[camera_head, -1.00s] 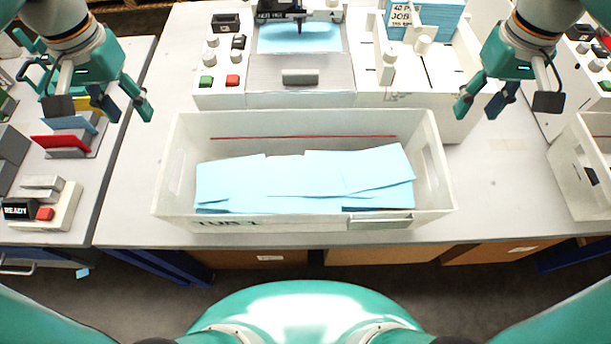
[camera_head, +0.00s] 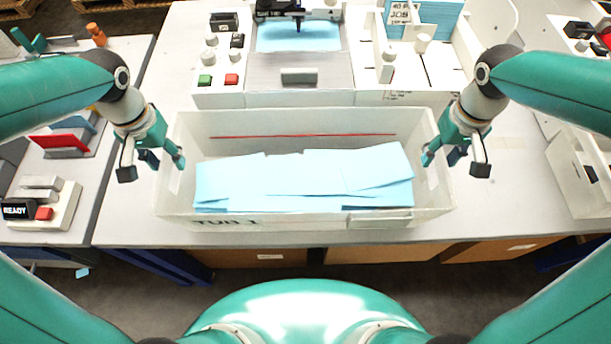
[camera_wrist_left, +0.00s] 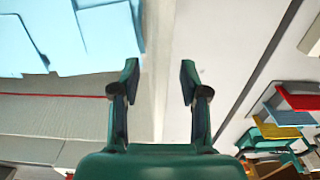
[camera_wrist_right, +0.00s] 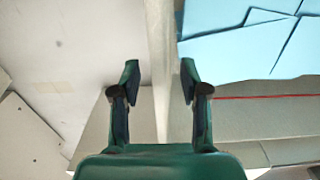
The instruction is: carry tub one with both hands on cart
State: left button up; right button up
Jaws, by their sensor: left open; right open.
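Tub one (camera_head: 275,222), a white open tub marked "TUB 1" on its front, stands on the grey table and holds pale blue sheets (camera_head: 300,178). My left gripper (camera_head: 167,164) is open at the tub's left wall. In the left wrist view its fingers (camera_wrist_left: 158,82) stand on either side of the tub's rim (camera_wrist_left: 157,45). My right gripper (camera_head: 439,160) is open at the right wall. In the right wrist view its fingers (camera_wrist_right: 160,82) stand on either side of the rim (camera_wrist_right: 160,30). I cannot tell whether any finger touches the walls. No cart shows.
The plotter (camera_head: 300,72) with green and red buttons stands right behind the tub. A READY box (camera_head: 45,210) sits on the left table, beside coloured folders (camera_head: 62,140). Another white tub (camera_head: 580,175) stands at the right. Table shows bare on both sides of the tub.

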pick_arm(q)
jog(key=shift+f, duration=0.45)
pick_arm(e)
jog(key=shift+f, duration=0.45)
pick_arm(q)
grip_shut()
pick_arm(e)
grip_shut()
pick_arm(q)
jog(key=shift+r, duration=0.1)
pick_arm(e)
jog(key=shift+r, duration=0.1)
